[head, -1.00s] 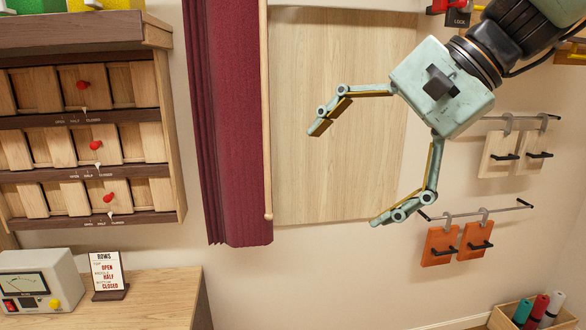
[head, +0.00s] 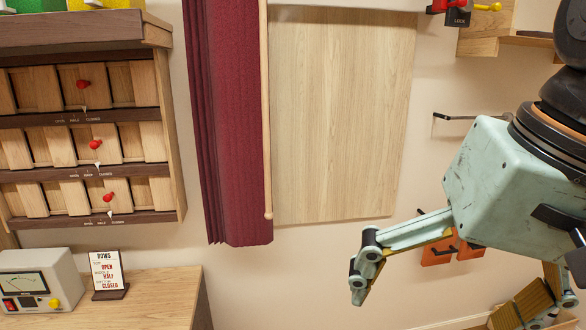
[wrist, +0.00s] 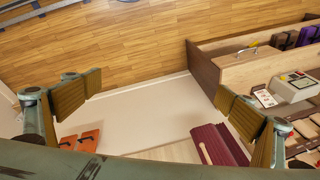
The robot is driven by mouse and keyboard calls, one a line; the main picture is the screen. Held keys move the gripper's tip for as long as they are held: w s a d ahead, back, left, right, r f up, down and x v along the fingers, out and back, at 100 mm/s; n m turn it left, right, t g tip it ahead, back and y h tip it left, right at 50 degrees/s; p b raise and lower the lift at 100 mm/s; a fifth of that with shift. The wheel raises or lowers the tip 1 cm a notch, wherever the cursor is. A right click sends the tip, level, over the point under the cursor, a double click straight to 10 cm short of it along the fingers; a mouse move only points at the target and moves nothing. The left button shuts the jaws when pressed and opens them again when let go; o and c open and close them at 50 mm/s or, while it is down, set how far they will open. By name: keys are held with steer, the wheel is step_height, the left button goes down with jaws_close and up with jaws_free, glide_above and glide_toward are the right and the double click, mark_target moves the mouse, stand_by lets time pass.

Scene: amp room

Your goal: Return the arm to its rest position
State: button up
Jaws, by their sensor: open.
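My gripper (head: 455,285) is at the right of the head view, large and close to the camera, with its fingers spread wide and nothing between them. One finger reaches left and the other points down near the bottom right corner. In the wrist view my gripper (wrist: 165,115) also shows open, its two padded fingers far apart, with floor and wall seen between them. My arm runs out of the head view at the right edge.
A slatted wooden rack (head: 85,140) with red knobs hangs at left, above a desk (head: 165,300) with a meter box (head: 40,280) and sign (head: 107,272). A maroon curtain (head: 228,120) hangs beside a wooden panel (head: 340,110). Orange plates (head: 437,250) hang behind my gripper.

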steer(key=s+d+f+n+h, duration=0.1)
steer(key=s+d+f+n, duration=0.1)
steer(key=s+d, duration=0.2)
steer(key=shift+s+f+t+h, duration=0.15)
steer(key=shift+f+t+h, duration=0.1)
steer(key=shift+t+h, duration=0.15)
steer(key=shift+c, duration=0.9)
